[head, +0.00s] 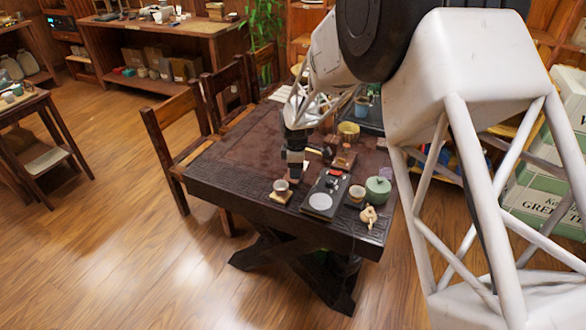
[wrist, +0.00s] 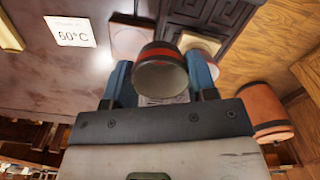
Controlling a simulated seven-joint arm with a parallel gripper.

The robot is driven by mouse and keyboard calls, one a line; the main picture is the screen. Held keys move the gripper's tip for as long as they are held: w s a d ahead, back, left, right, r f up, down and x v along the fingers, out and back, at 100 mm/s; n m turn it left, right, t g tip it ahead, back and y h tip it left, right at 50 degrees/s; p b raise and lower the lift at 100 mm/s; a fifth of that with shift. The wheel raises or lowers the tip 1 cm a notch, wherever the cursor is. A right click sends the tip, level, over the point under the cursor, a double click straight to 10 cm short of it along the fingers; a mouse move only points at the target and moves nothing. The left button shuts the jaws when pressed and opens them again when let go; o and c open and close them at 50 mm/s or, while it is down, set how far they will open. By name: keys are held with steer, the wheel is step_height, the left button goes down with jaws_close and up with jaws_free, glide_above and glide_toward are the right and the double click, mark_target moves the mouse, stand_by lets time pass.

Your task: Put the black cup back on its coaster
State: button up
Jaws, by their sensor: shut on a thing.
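My gripper (head: 295,158) is over the near left part of the dark table. In the wrist view its two blue fingers (wrist: 160,80) are shut on the black cup (wrist: 163,78), one on each side. The cup is dark with a red band, and its round end faces the camera. A square pinkish coaster (wrist: 128,40) lies bare beyond the cup, slightly left. Whether the cup touches the table cannot be told. In the head view the held cup is hard to separate from the dark gripper.
A pale cup (head: 281,186) stands on a wooden coaster (head: 278,198) near the left edge. A black device (head: 325,196), a green lidded pot (head: 378,189), a small cup (head: 357,193) and a tan figurine (head: 368,215) stand to the right. The table's far left is clear.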

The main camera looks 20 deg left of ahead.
steer(key=shift+w+a+f, duration=0.1)
steer(key=shift+w+a, duration=0.6)
steer(key=shift+w, duration=0.25)
steer(key=shift+w+a+f, duration=0.1)
steer(key=shift+w+a, duration=0.6)
steer(key=shift+w, duration=0.2)
steer(key=shift+f, duration=0.1)
steer(key=shift+f, duration=1.7)
steer(key=shift+f, duration=0.1)
steer(key=o, duration=1)
steer(key=shift+c, duration=0.2)
step_height(320, 180, up, 12)
